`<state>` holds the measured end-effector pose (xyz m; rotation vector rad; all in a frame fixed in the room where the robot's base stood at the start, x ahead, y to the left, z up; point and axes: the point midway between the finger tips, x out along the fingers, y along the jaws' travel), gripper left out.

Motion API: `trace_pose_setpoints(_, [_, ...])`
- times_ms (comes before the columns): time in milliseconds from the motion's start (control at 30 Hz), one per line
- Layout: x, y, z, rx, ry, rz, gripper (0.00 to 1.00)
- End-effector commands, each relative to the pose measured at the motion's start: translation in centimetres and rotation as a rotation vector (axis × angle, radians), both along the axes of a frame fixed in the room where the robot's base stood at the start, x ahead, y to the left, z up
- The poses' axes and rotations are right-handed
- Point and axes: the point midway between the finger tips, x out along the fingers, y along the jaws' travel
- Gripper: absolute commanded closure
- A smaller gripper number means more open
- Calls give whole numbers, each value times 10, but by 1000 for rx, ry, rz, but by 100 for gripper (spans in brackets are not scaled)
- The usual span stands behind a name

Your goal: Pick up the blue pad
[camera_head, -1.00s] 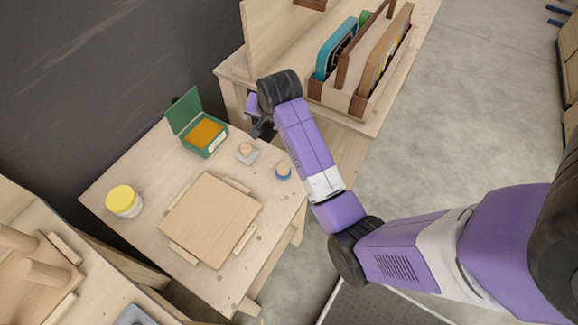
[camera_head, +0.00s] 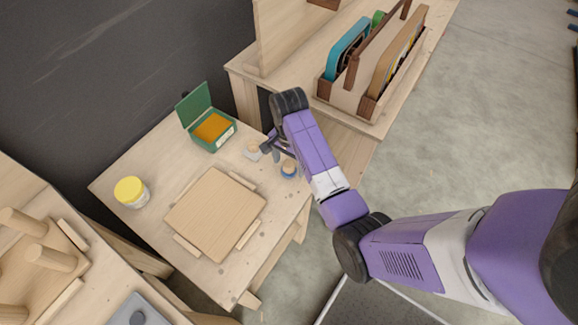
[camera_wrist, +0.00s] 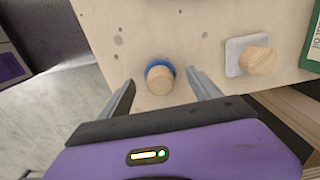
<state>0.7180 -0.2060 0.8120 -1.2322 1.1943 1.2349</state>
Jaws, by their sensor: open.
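The blue pad (camera_head: 289,173) is a small round blue disc with a wooden knob, on the light wooden table near its right edge. In the wrist view the blue pad (camera_wrist: 160,66) shows between my two fingers, its knob facing the camera. My gripper (camera_head: 272,148) is open and empty, above the table beside the pad in the head view. In the wrist view my gripper's fingers (camera_wrist: 163,88) stand on either side of the knob, apart from it. The height gap between fingertips and knob is hard to tell.
A grey square pad with a wooden knob (camera_wrist: 256,60) sits close by on the right in the wrist view. A green box (camera_head: 213,128), a yellow-lidded jar (camera_head: 131,192) and a wooden board (camera_head: 215,213) share the table. A wooden caddy (camera_head: 345,98) stands on the bench behind.

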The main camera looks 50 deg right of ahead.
Motion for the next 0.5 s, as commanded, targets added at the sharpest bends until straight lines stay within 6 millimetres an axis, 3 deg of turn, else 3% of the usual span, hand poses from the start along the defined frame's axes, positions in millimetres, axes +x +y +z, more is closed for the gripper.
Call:
trace_pose_setpoints(133, [0,0,-13,0,-1,0,27])
trace_pose_setpoints(367, [0,0,-15,0,-2,1,27])
trace_pose_setpoints(500, [0,0,-15,0,-2,1,51])
